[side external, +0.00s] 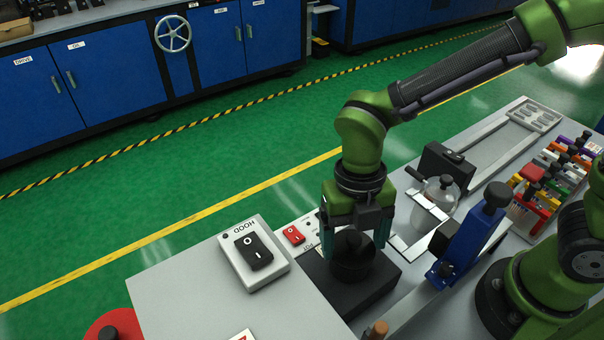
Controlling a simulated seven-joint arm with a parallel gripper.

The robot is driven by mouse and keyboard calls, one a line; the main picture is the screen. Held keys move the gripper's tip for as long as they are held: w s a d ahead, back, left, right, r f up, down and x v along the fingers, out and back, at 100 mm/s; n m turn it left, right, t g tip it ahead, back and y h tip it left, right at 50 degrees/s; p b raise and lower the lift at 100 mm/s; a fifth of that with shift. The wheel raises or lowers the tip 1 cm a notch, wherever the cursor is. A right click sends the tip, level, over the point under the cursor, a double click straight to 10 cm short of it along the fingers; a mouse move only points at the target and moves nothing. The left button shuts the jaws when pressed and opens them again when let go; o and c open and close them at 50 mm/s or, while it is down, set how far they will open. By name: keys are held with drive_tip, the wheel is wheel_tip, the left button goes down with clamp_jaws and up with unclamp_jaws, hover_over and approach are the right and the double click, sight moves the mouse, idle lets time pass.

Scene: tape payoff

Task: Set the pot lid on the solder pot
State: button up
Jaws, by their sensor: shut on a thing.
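My gripper (355,232) points down at the front centre, its two teal fingers on either side of a dark round pot lid (352,243). It is shut on the lid. The black solder pot (352,271) is directly below, on a dark square base (378,287). Lid and pot are both dark and run together in this view. I cannot tell whether the lid touches the rim or is slightly above it. The fingers hide parts of both sides.
A grey switch box marked HOOD (254,254) and a red switch (293,234) lie left of the pot. A blue clamp-like stand (470,238), a glass jar (441,193) and a black block (446,165) stand to the right. A rack of coloured items (552,185) is farther right.

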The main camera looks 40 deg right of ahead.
drive_tip(key=shift+f, duration=0.3)
drive_tip(key=o, duration=1)
drive_tip(key=shift+c, duration=0.2)
drive_tip(key=shift+r, duration=3.5)
